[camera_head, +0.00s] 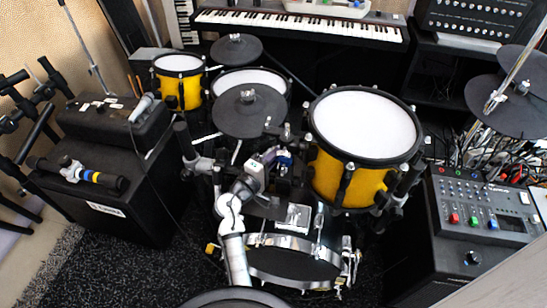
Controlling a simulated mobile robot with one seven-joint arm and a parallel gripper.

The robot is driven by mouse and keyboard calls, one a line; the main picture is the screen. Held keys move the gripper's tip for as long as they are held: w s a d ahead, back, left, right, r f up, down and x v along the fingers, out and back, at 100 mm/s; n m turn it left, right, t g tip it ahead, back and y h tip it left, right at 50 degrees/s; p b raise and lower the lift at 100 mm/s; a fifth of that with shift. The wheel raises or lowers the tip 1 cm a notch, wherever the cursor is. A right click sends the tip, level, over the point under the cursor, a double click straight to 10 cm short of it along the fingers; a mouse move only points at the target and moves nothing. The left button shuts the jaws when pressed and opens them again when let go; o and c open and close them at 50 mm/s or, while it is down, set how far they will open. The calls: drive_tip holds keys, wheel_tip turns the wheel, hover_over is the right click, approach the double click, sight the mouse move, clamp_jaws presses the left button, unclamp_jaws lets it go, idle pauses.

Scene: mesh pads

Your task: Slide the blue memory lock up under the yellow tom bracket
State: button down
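A small blue piece (285,160), which looks like the memory lock, shows at the centre, left of the large yellow tom (350,182). My gripper (276,156) is at the end of my white and grey arm, right beside the blue piece and overlapping it in the picture. I cannot tell whether its fingers touch or enclose the piece. The tom's bracket is among dark hardware (309,152) at its left side; its exact shape and the gap to the blue piece are unclear. The fingertips are too small and cluttered to read.
A black cymbal pad (249,111) hangs just behind and left of my gripper. A chrome-rimmed drum (293,264) stands in front. A smaller yellow tom (180,82) stands back left. A mixer (482,207) is at right, a black amplifier (100,203) at left.

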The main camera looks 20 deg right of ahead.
wheel_tip(320, 180, up, 3)
drive_tip(key=shift+r+p, duration=0.15)
drive_tip(key=shift+p, duration=0.65)
drive_tip(key=c, duration=1.5)
unclamp_jaws()
drive_tip(key=b+v, duration=0.1)
drive_tip(key=v, duration=1.3)
drive_tip(key=shift+b, duration=0.4)
